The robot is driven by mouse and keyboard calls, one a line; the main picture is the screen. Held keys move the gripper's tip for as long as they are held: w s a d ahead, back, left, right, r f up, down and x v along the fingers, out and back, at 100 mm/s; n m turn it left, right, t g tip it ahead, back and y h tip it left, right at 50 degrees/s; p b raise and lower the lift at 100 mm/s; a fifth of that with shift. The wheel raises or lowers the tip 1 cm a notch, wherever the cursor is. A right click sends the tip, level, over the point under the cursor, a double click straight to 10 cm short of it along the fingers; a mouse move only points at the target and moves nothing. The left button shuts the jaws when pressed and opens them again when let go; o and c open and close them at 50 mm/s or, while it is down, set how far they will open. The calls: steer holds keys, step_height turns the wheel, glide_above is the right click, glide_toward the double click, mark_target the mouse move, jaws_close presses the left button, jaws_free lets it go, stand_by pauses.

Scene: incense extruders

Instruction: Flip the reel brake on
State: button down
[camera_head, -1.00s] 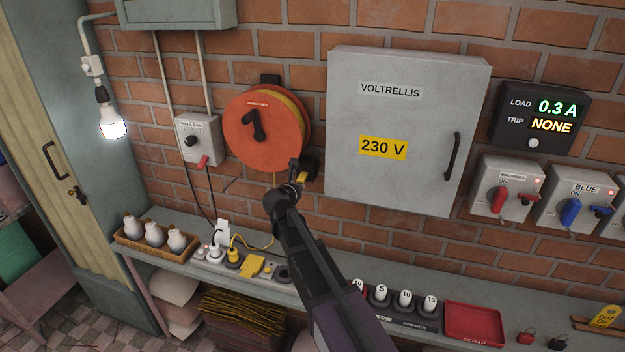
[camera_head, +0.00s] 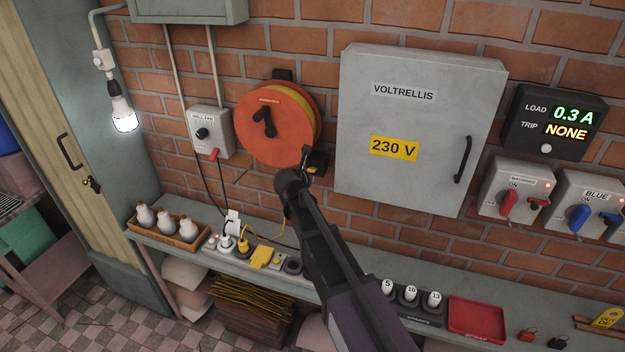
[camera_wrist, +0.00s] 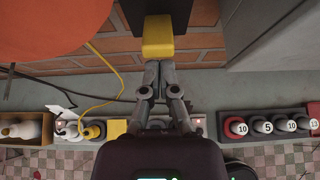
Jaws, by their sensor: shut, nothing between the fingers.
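The cable reel (camera_head: 272,141) is an orange drum with a black crank and yellow cable, mounted on the brick wall. The reel brake is a black box with a yellow lever (camera_head: 312,169) at the reel's lower right. In the wrist view, the yellow lever (camera_wrist: 158,38) sticks out below the black box (camera_wrist: 172,10) at top centre. My gripper (camera_head: 306,151) is at the brake and partly covers it. In the wrist view, my gripper (camera_wrist: 160,66) is shut and empty, its tips just under the lever's lower end. I cannot tell whether they touch it.
A grey cabinet (camera_head: 415,120) stands out from the wall close at the right. A shelf (camera_head: 190,235) below carries a bulb tray (camera_head: 165,235), a power strip with cables, numbered fuses and a red tray (camera_head: 476,320). A yellow cable hangs beneath the reel.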

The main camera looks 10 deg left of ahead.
steer(key=shift+r+p, duration=0.35)
steer(key=shift+r, duration=0.2)
steer(key=shift+f, duration=0.15)
steer(key=s+f+p+v, duration=0.1)
steer(key=p+v, duration=0.2)
steer(key=v, duration=0.6)
steer(key=shift+s, duration=0.2)
stand_by(0.9)
steer(key=shift+a+f, duration=0.1)
steer(key=shift+f, duration=0.05)
stand_by(0.3)
